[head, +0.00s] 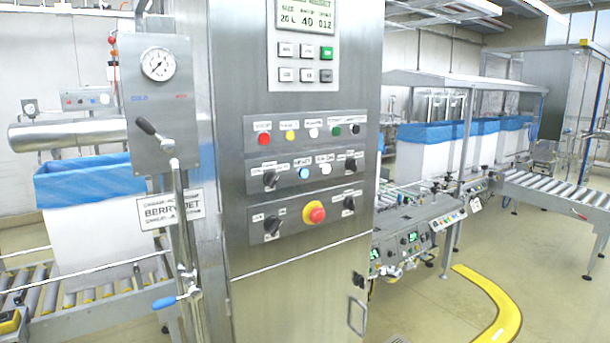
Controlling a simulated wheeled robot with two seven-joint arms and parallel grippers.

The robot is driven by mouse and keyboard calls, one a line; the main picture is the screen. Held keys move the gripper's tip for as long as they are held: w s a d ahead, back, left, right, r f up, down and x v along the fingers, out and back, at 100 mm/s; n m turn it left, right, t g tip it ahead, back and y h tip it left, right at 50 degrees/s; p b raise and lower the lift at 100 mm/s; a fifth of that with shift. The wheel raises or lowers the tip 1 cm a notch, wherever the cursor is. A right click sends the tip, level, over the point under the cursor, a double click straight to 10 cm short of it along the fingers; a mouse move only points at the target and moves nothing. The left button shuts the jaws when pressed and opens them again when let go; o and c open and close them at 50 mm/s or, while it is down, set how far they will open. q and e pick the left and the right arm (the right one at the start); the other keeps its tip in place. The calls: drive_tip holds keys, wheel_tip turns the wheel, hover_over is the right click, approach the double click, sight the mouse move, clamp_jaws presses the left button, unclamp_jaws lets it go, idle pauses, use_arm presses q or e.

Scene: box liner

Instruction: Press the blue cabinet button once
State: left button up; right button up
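The steel cabinet (330,265) stands upright in the middle of the head view. Its blue button (304,173) is a small round one in the middle row of controls, between a black rotary knob (270,179) on the left and a white button (326,169) on the right. Nothing covers the blue button, and whether it is pressed in cannot be told. Neither of my grippers is in view.
A red emergency stop (315,213) sits below the blue button. Red, yellow, white, green and black buttons line the row above. A gauge panel with a lever (157,133) stands left. A blue-lined box (90,215) rests on rollers. A console (420,228) stands right.

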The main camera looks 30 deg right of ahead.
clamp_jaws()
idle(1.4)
